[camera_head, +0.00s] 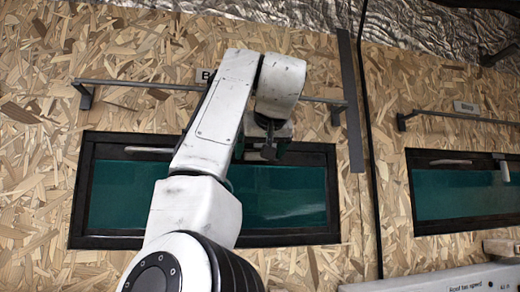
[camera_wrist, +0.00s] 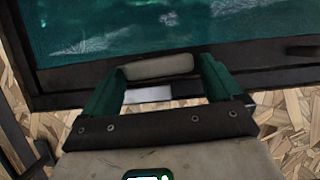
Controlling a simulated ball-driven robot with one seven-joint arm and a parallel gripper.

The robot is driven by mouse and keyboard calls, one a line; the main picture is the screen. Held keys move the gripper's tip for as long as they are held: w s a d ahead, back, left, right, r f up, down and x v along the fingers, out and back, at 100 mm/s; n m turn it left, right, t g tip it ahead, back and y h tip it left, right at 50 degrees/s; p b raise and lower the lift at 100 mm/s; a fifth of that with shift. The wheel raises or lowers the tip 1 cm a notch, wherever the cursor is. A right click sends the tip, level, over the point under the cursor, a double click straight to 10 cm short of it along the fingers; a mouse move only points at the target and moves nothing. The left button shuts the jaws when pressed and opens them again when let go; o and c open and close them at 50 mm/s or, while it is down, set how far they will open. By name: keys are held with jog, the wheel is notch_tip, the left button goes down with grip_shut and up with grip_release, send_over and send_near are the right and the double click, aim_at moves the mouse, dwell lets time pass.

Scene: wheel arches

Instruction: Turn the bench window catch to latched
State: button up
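The left window (camera_head: 285,200) has a dark frame and teal glass; the sign above it is mostly hidden by my arm, with only a "B" readable. In the wrist view, a pale beige bar, apparently the catch (camera_wrist: 158,67), lies crosswise on the dark frame. A white plate (camera_wrist: 148,95) and a dark plate show beside it. My gripper (camera_wrist: 162,76) is open, its two green fingers at either end of the bar; I cannot tell if they touch it. In the head view my gripper (camera_head: 270,145) is at the window's top edge, where it hides the catch.
A pale handle (camera_head: 148,150) lies along the left window's top frame. A metal rail (camera_head: 130,84) runs above it. A dark vertical strip (camera_head: 351,105) stands to its right. A second window (camera_head: 465,197) is farther right, above a light labelled panel (camera_head: 440,280).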

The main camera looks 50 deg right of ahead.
jog(key=c, duration=0.8)
jog(key=shift+f, duration=0.1)
notch_tip(320, 180, down, 2)
jog(key=n+g+h+b, duration=0.1)
jog(key=n+h, duration=0.1)
jog(key=n, duration=0.1)
jog(key=n+h+b, duration=0.1)
jog(key=n, duration=0.2)
jog(key=shift+w+a+f+n+g+h+b, duration=0.1)
jog(key=shift+f+n+g+h+b, duration=0.1)
jog(key=shift+n+g+h+b, duration=0.15)
jog(key=n, duration=0.1)
jog(key=n+h+b, duration=0.1)
jog(key=f+n+h, duration=0.1)
jog(key=shift+d+b, duration=0.25)
jog(key=shift+b, duration=0.15)
jog(key=shift+s+d+f+n+h+b, duration=0.15)
jog(key=shift+n+h+b, duration=0.25)
jog(key=shift+n, duration=0.5)
jog(key=shift+s+d+f+n+h+b, duration=0.15)
jog(key=shift+n+h+b, duration=0.2)
jog(key=shift+n, duration=0.5)
jog(key=o, duration=1)
jog(key=shift+s+r, duration=0.1)
